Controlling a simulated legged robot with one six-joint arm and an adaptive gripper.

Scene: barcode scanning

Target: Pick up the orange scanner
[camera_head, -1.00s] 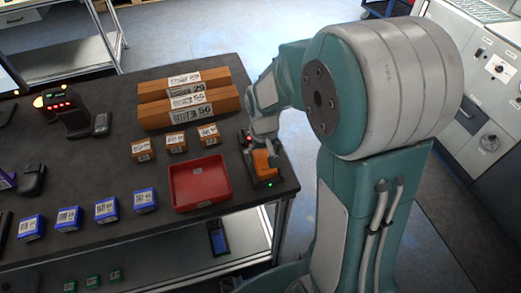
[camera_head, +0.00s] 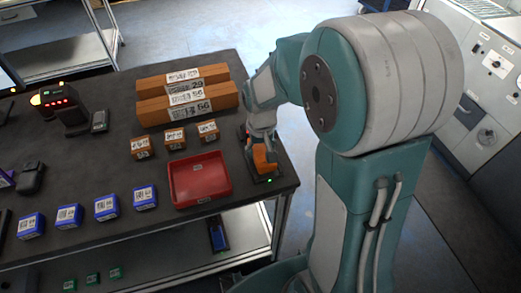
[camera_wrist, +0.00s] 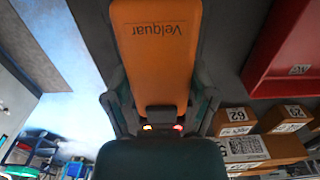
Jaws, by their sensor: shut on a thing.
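The orange scanner (camera_head: 263,160) is at the right end of the dark table, at its black cradle (camera_head: 267,179). My gripper (camera_head: 261,141) reaches down to it and is shut on it. In the wrist view the orange scanner (camera_wrist: 158,50) fills the upper middle, with "Velquar" printed upside down on it. The fingers of my gripper (camera_wrist: 160,98) lie along both its sides. Whether the scanner is clear of the cradle is hard to tell.
A red tray (camera_head: 199,181) stands just left of the scanner. Small brown boxes (camera_head: 175,138) and long cartons (camera_head: 186,104) lie behind it. Blue boxes (camera_head: 106,208) line the front left. A black device with red lights (camera_head: 62,105) stands at the back left.

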